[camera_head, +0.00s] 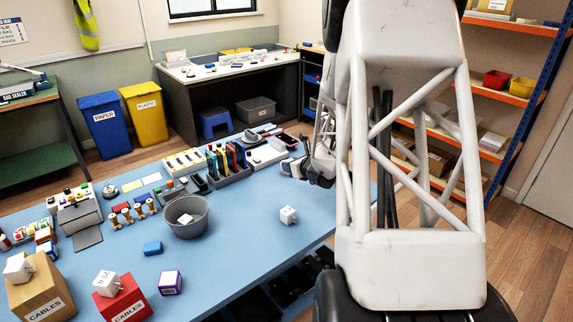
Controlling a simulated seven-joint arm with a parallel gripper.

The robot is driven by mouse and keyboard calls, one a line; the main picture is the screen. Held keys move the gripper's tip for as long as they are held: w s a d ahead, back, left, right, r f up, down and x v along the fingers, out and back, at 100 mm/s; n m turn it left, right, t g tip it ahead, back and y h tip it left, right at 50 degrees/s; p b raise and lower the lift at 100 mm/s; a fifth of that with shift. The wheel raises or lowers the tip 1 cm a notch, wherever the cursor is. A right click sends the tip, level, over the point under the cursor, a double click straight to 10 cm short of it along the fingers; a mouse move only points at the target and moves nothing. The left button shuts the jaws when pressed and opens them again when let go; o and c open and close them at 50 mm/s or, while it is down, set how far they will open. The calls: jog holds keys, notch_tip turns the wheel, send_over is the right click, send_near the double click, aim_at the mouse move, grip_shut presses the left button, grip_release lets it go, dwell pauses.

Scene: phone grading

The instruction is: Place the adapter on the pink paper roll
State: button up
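A white adapter (288,215) stands on the blue table, right of the grey bin. Other white adapter-like blocks rest on the red cables box (122,300) and on the brown cables box (42,293), and a white piece (185,219) is inside the grey bin (190,230). I cannot make out a pink paper roll; it may be hidden or too small to tell. My gripper (297,168) is over the table's far right part, behind and apart from the lone adapter. Its fingers are small and partly hidden by my arm, so their opening is unclear.
A rack of upright phones (228,165) stands at the back. The blue table (235,265) is clear around the lone adapter. My arm blocks the right side.

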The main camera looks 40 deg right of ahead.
jog(key=shift+f, duration=0.35)
jog(key=shift+w, duration=0.15)
jog(key=shift+w+d, duration=0.15)
jog(key=w+d, duration=0.2)
jog(key=w, duration=0.2)
jog(key=w+d+f, duration=0.1)
jog(key=w+d, duration=0.2)
jog(key=w, duration=0.1)
jog(key=w+d, duration=0.3)
jog(key=w, duration=0.2)
jog(key=shift+d+f, duration=0.1)
jog(key=shift+f, duration=0.15)
jog(key=shift+f, duration=1.75)
jog(key=shift+f, duration=0.15)
